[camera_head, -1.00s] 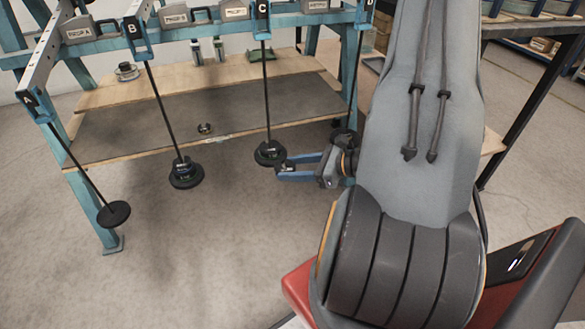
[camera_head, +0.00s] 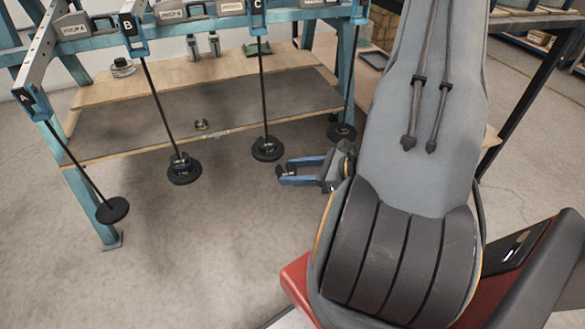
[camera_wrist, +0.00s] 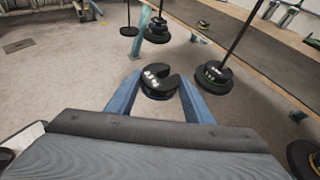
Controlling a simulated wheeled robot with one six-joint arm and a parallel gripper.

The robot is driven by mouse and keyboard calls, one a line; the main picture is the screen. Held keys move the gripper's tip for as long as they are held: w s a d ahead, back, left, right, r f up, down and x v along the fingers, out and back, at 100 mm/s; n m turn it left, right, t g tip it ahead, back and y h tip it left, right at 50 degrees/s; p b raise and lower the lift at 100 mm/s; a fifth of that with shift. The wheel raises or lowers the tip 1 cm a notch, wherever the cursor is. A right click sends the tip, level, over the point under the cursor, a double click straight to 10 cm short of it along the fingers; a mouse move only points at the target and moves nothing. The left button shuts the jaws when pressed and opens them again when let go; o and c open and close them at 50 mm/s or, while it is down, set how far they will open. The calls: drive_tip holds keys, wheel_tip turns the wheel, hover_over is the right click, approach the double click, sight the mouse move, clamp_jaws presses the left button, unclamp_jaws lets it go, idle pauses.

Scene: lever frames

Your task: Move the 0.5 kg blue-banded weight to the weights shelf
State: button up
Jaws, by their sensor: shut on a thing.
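My gripper (camera_head: 290,172) has its two blue fingers low in front of the frame, to the right of and apart from hanger C's weight stack (camera_head: 267,149). In the wrist view, my gripper (camera_wrist: 161,98) is shut on a black slotted weight (camera_wrist: 160,88), its slot facing away. It has a pale marking too small to read, and I cannot make out its band colour.
Hanger B's stack (camera_head: 184,169), hanger A's disc (camera_head: 112,210) and a right-hand disc (camera_head: 341,131) hang from the teal frame. A small weight (camera_head: 201,125) lies on the mat; others (camera_head: 122,68) sit at back left. Floor in front is clear.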

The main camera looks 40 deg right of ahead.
drive_tip(key=shift+s+a+p, duration=0.15)
drive_tip(key=shift+s+a, duration=0.05)
drive_tip(key=shift+s, duration=0.5)
drive_tip(key=shift+s+a+p, duration=0.15)
drive_tip(key=shift+s+a, duration=0.05)
drive_tip(key=shift+s, duration=0.45)
drive_tip(key=w+a+r+n+g+y, duration=0.2)
drive_tip(key=w+a+r, duration=0.25)
drive_tip(key=a, duration=0.25)
drive_tip(key=w+a+r+n+g+y, duration=0.1)
drive_tip(key=w+a+r+n, duration=0.15)
drive_tip(key=w+a, duration=0.4)
wheel_tip(320, 180, up, 9)
drive_tip(key=a+m+t+h+p, duration=0.1)
drive_tip(key=m+t+h+p, duration=0.2)
drive_tip(key=p, duration=1.3)
drive_tip(key=m+h, duration=0.1)
drive_tip(key=m, duration=0.1)
drive_tip(key=shift+s+a+m+t, duration=0.15)
drive_tip(key=shift+s+m+t, duration=0.2)
drive_tip(key=shift+t, duration=0.05)
